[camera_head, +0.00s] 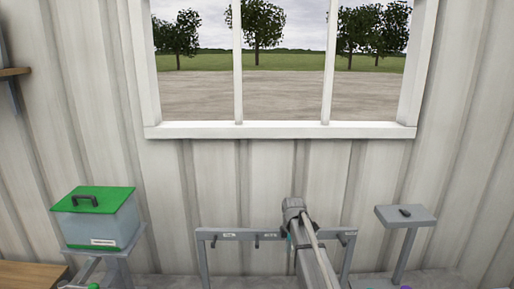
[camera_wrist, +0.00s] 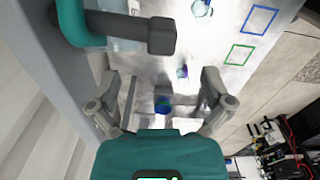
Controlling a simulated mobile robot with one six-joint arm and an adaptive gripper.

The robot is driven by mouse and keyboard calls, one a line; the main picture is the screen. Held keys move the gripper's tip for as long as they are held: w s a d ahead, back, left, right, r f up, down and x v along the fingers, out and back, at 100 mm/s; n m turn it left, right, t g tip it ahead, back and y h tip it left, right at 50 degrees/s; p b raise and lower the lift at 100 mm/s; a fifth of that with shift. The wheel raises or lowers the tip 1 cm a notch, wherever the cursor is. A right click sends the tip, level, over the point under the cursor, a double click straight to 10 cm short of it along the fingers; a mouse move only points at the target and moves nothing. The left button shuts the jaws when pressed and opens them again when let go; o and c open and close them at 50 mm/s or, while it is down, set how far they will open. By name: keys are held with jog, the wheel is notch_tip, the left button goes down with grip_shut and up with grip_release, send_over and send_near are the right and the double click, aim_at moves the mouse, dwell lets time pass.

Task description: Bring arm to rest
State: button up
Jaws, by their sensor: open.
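My gripper (camera_wrist: 163,98) shows in the wrist view with its two grey fingers spread wide apart. The gap between them looks empty, and a small blue item (camera_wrist: 162,103) lies beyond it, apparently apart from the fingers. My arm (camera_head: 315,262) shows in the head view, in front of a grey frame. My gripper cannot be made out there.
A clear tote with a green lid (camera_head: 97,199) sits on a stand at left. The grey frame (camera_head: 237,233) has several pegs. A small stand (camera_head: 404,217) at right holds a dark item. The wrist view shows a blue outline (camera_wrist: 262,21), a green outline (camera_wrist: 239,54) and cables (camera_wrist: 297,145).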

jog(key=s+d+f+m+b, duration=0.1)
jog(key=s+d+m, duration=0.1)
jog(key=s+m, duration=0.9)
jog(key=s+d+m, duration=0.2)
jog(key=s+m, duration=0.7)
jog(key=s, duration=0.4)
notch_tip(320, 180, down, 20)
jog(key=s+b, duration=0.2)
jog(key=b, duration=1.8)
jog(key=shift+s, duration=0.35)
jog(key=c, duration=0.5)
jog(key=shift+c, duration=0.5)
